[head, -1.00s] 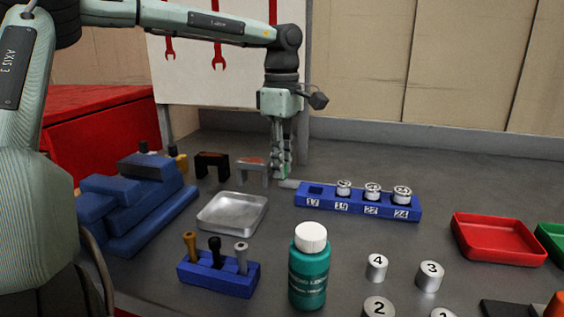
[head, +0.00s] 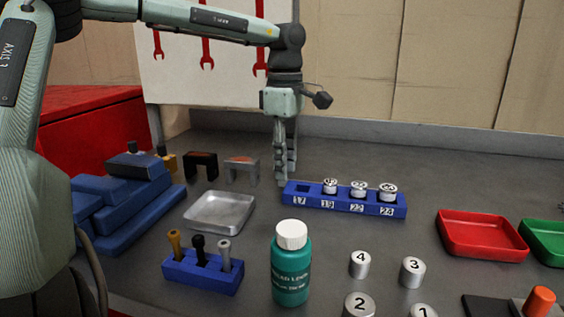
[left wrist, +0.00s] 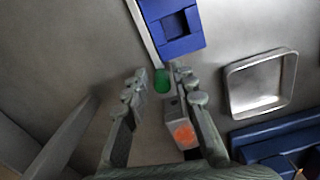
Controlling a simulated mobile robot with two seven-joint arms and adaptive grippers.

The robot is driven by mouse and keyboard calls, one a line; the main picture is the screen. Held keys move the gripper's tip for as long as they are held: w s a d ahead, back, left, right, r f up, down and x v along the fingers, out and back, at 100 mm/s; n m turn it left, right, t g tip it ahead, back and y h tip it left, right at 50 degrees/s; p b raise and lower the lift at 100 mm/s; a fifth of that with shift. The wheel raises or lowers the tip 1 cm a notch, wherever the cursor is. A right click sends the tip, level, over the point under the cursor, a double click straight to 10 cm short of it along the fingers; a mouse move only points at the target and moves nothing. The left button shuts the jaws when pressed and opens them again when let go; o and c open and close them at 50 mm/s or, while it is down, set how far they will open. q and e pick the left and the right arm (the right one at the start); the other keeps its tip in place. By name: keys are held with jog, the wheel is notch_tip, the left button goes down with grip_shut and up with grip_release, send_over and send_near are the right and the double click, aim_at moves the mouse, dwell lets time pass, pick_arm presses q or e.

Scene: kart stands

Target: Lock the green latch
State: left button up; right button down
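The green latch (left wrist: 162,81) shows in the left wrist view as a small green piece at the end of a thin pale bar, beside the blue rack (left wrist: 182,45). In the head view the latch is hidden behind my left gripper (head: 287,179). That gripper points down at the left end of the blue rack (head: 352,204). In the left wrist view its two fingers are apart, with the green latch showing in the gap between the fingertips. I cannot tell whether either finger touches it. My right gripper is not in view.
Sockets stand in the rack; its leftmost slot is empty. A silver block with an orange top (left wrist: 183,130) stands close to one finger. Nearby are a metal tray (head: 219,212), a blue tool holder (head: 202,272), a green bottle (head: 291,268) and a red tray (head: 482,235).

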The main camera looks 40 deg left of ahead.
pick_arm(q)
jog(key=shift+o, duration=0.7)
jog(key=shift+a, duration=0.1)
jog(key=shift+r, duration=0.25)
notch_tip(320, 180, up, 12)
jog(key=shift+f, duration=0.25)
jog(key=shift+s+f, duration=0.1)
jog(key=shift+s, duration=0.05)
